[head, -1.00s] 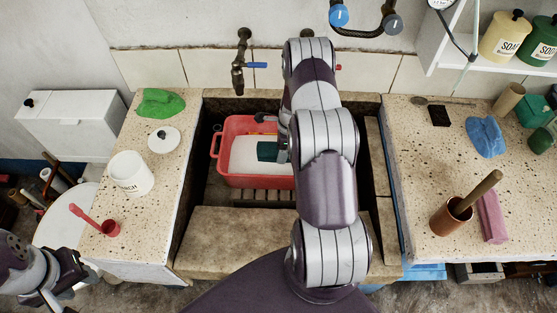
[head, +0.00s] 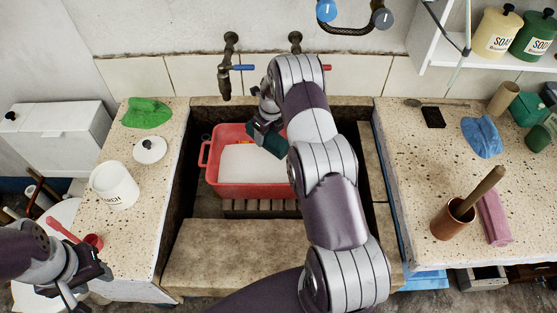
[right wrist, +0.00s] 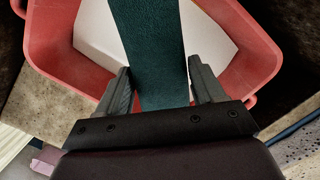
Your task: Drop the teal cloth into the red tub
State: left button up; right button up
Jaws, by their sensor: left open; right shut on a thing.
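The teal cloth (head: 271,140) is held in my right gripper (head: 264,126), over the back right part of the red tub (head: 245,191). In the right wrist view the teal cloth (right wrist: 152,50) passes between the two fingers of the right gripper (right wrist: 162,92), with the red tub (right wrist: 262,65) below. I cannot tell whether the cloth touches the tub's contents. The tub sits in the stone trough and has a white surface inside. My right arm hides its right side. My left gripper (head: 88,275) is open and empty at the lower left, near the red dipper.
The left counter holds a green cloth (head: 147,113), a white lid (head: 150,150), a white starch pot (head: 115,186) and a red dipper (head: 92,241). A blue cloth (head: 482,137), copper pot (head: 453,220) and pink block (head: 494,218) are right. Taps (head: 228,68) overhang the trough's back.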

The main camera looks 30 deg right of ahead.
aim_at(270, 133)
notch_tip(270, 133, down, 5)
jog(key=b, duration=0.2)
jog(key=shift+d+r+b, duration=0.1)
jog(key=shift+b, duration=0.2)
jog(key=shift+r, duration=0.1)
jog(key=o, duration=1.2)
jog(key=shift+o, duration=0.2)
jog(key=r, duration=0.5)
jog(key=s+r, duration=0.1)
jog(key=r, duration=0.1)
jog(key=shift+d+r, duration=0.15)
jog(key=shift+r, duration=0.05)
